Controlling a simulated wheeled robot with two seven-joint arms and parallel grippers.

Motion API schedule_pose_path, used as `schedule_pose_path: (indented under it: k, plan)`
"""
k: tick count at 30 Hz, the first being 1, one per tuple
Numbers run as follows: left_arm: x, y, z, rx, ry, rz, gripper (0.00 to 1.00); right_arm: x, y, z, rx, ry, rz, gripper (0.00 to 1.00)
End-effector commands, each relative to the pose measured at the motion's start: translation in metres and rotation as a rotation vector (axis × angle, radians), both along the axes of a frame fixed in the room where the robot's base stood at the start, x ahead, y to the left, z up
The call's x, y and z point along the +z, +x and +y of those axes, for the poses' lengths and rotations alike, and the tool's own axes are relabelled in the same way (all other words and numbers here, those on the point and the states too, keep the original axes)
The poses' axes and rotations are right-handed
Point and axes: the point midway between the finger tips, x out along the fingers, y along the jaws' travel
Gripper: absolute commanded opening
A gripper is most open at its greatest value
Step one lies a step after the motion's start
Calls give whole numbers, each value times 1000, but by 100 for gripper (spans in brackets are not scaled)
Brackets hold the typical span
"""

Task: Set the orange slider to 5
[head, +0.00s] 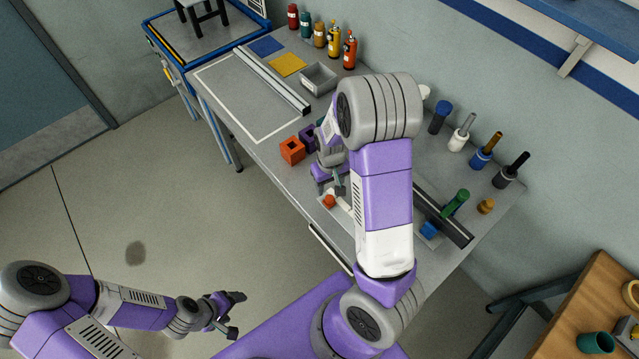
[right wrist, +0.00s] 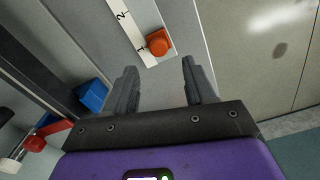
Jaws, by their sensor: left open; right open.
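The orange slider (head: 329,201) is a small orange knob at the front part of the workbench. In the right wrist view the slider (right wrist: 158,45) sits beside the number 1 on a white scale strip (right wrist: 122,18), and a 2 shows further up the strip. My right gripper (head: 329,187) is open above the bench close to the slider. In the right wrist view its two fingers (right wrist: 160,84) are apart, with the slider just beyond the gap between the tips. My left gripper (head: 235,314) is open and empty over the floor, away from the bench.
An orange cube (head: 292,151) and a purple one stand left of my right gripper. A dark rail (head: 447,217), a green-handled tool (head: 456,202) and a blue block (head: 430,230) lie to the right. The blue block (right wrist: 92,95) also shows in the wrist view.

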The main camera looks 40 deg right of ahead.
Motion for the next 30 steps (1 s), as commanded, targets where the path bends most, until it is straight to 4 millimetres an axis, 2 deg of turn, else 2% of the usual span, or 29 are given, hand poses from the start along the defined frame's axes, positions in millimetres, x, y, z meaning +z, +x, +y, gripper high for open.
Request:
schedule_pose_path:
  k: [9, 13, 18, 25, 30]
  plan:
    - [-12, -1, 0, 0, 0, 1, 73, -48, -2, -1, -1, -1, 6, 54]
    - [-15, -1, 0, 0, 0, 1, 73, -63, -1, -1, -1, 0, 4, 54]
    - [-16, 0, 0, 0, 0, 1, 73, -72, 0, -1, -1, -1, 1, 54]
    - [-16, 0, 0, 0, 0, 1, 73, -72, 0, -1, -1, -1, 1, 54]
    - [-16, 0, 0, 0, 0, 1, 73, -72, 0, -1, -1, -1, 1, 30]
